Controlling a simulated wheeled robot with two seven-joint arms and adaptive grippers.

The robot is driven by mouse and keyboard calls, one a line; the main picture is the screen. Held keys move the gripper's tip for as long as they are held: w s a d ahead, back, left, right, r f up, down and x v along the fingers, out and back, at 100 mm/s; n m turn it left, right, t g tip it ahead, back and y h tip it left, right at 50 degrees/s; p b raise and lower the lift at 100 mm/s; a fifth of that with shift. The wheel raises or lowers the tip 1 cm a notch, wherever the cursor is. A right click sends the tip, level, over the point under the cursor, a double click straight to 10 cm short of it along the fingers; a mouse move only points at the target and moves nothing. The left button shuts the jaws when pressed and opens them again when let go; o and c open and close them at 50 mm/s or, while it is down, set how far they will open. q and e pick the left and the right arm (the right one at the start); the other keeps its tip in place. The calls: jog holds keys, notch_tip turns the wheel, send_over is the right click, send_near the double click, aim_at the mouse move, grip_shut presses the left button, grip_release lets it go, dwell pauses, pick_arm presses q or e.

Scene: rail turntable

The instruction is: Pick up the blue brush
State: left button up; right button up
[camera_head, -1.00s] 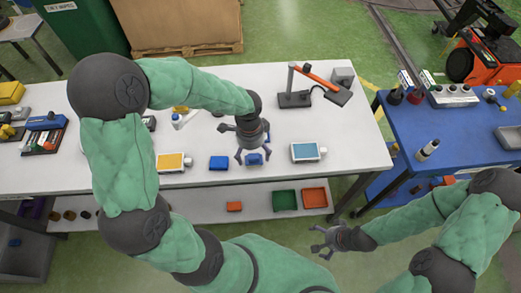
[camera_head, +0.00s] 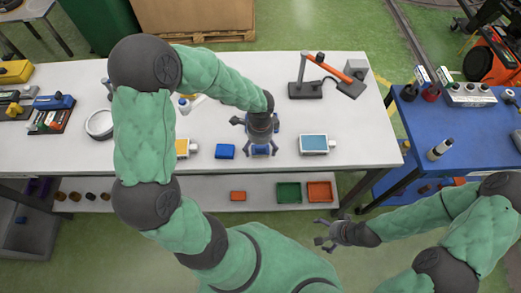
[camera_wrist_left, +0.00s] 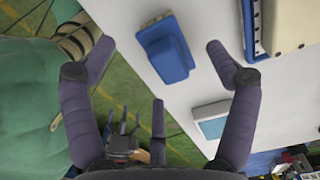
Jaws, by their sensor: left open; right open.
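The blue brush (camera_wrist_left: 165,50) looks like a raised blue block on a wider blue base. It lies on the white table near its front edge, between and beyond the fingertips in the left wrist view. My right gripper (camera_head: 321,236) is open and empty, below the table's front edge in the picture.
A lamp-like orange arm (camera_head: 331,73) stands behind. A blue table (camera_head: 450,125) is at right.

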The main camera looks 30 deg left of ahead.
pick_arm(q)
notch_tip(320, 180, down, 3)
jog(key=shift+w+r, duration=0.1)
jog(key=shift+r, duration=0.05)
jog(key=c, duration=1.3)
jog(key=shift+o, duration=0.2)
jog(key=shift+r, duration=0.15)
